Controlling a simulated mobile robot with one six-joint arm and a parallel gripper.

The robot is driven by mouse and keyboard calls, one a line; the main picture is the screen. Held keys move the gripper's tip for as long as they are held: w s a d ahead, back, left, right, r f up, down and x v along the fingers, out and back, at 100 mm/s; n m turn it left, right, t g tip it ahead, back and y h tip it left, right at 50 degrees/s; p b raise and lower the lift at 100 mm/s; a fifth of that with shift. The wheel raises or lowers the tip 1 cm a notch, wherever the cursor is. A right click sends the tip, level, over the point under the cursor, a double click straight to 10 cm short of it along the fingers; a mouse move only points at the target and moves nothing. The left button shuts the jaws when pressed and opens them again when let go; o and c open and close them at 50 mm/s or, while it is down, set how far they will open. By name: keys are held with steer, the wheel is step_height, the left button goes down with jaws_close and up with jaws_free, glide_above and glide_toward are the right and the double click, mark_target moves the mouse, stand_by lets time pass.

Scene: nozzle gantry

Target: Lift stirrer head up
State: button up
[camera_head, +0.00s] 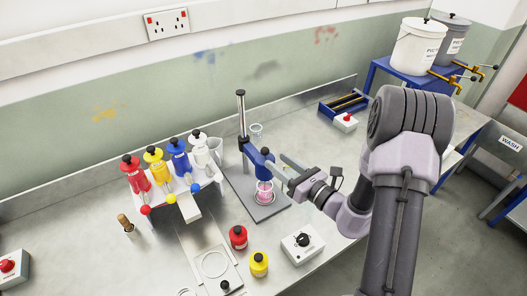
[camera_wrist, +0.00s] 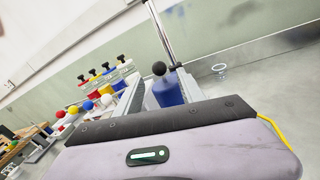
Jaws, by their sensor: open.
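The stirrer head (camera_head: 259,157) is a blue body on an upright metal rod (camera_head: 241,120) above a grey base plate. In the wrist view the stirrer head (camera_wrist: 168,92) shows a black ball knob (camera_wrist: 159,68) on its near side. My gripper (camera_head: 281,168) is open at the right side of the head. In the wrist view the head lies between the two grey fingers of my gripper (camera_wrist: 163,88), with no clear contact. A clear beaker with pink liquid (camera_head: 264,194) stands on the base plate under the head. The stirring shaft is hard to make out.
Red, yellow, blue and white bottles (camera_head: 178,157) stand on a rack to the left. A red jar (camera_head: 238,237), a yellow jar (camera_head: 259,264) and a white control box (camera_head: 302,243) sit in front.

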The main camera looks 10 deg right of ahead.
mark_target(265, 152)
steer(key=x, duration=0.6)
steer(key=shift+w+a, duration=0.2)
steer(key=shift+w, duration=0.15)
jaws_close()
stand_by(1.0)
